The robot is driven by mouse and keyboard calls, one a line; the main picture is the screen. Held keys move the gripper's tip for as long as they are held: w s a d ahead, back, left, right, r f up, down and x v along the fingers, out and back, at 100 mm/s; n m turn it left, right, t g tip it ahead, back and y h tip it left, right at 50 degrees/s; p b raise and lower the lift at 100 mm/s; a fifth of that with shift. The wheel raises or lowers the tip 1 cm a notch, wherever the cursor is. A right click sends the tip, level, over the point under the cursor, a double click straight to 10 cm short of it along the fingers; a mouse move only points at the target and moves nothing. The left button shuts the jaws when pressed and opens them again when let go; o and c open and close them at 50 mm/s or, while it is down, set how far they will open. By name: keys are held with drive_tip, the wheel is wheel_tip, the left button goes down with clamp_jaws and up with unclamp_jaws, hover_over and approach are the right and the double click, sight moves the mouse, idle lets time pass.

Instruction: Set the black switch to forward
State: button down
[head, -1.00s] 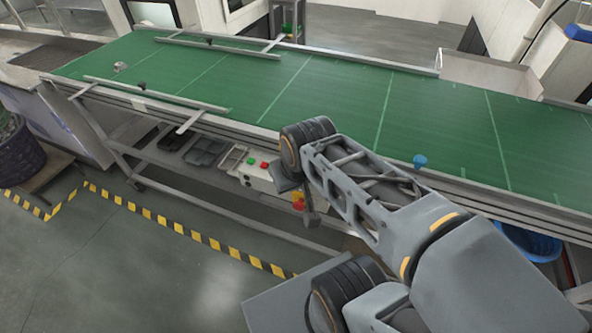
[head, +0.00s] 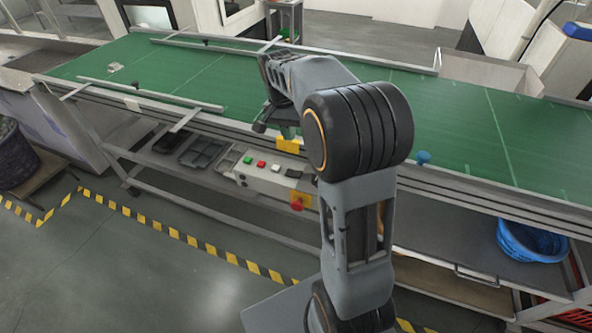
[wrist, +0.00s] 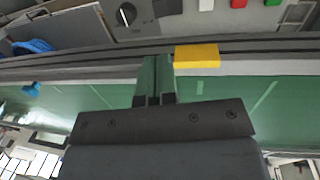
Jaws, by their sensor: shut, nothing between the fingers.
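The pale control box (head: 265,178) hangs below the conveyor's near edge. A dark square control (wrist: 168,8) and a round black knob on a pale plate (wrist: 127,14) show on it at the top of the wrist view. A dark control (head: 294,173) shows right of the white button in the head view, partly near my arm; I cannot tell its setting. My gripper (wrist: 155,68) is shut and empty. In the head view my gripper (head: 262,126) is over the conveyor's near edge, above the box and apart from it.
Green (head: 247,160), red (head: 261,164) and white (head: 276,169) buttons sit beside the dark control. A red emergency stop (head: 297,205) is below. A yellow block (head: 288,144) is on the conveyor's rail, close to my gripper.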

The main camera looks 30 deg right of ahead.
sight(297, 174)
idle(0.3)
drive_tip(key=f, duration=0.4)
drive_tip(key=s+d+f, duration=0.1)
drive_tip(key=f, duration=0.9)
drive_tip(key=shift+s+d+p, duration=0.2)
drive_tip(key=shift+s+p, duration=0.05)
drive_tip(key=shift+p, duration=0.05)
